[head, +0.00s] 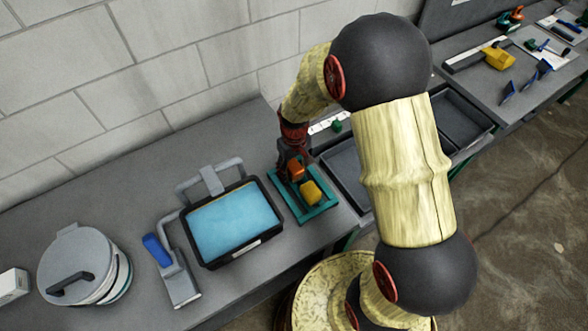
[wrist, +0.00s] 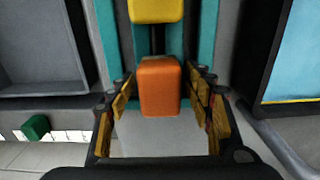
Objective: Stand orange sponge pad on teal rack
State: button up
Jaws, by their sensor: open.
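The orange sponge pad (head: 297,171) is a small rounded block at the back part of the teal rack (head: 326,209), and appears to stand on it. In the wrist view the orange sponge pad (wrist: 159,88) is between the two fingers of my gripper (wrist: 160,82), with a gap on each side. My gripper (head: 289,163) is open and low over the rack's back end. In the wrist view the teal rack (wrist: 107,40) shows as two bars either side of the pad. The pad's underside is hidden.
A yellow pad (head: 311,193) sits on the rack in front of the orange one. A black tub of blue liquid (head: 233,222) stands close left of the rack. Grey trays (head: 345,171) lie to the right. A blue-handled tool (head: 176,278) and lidded pot (head: 82,265) are farther left.

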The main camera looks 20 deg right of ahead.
notch_tip(320, 180, up, 12)
jog(key=shift+f+p, duration=0.1)
jog(key=shift+p, duration=0.6)
notch_tip(320, 180, up, 6)
jog(key=t, duration=0.1)
send_over(294, 166)
jog(key=s, duration=0.2)
jog(key=s+r+m+t, duration=0.2)
jog(key=s+r+t, duration=0.2)
jog(key=s+r, duration=1.2)
jog(key=shift+s+t, duration=0.3)
jog(key=shift+s, duration=0.4)
notch_tip(294, 166, down, 7)
jog(key=b, duration=0.7)
jog(key=shift+f, duration=0.15)
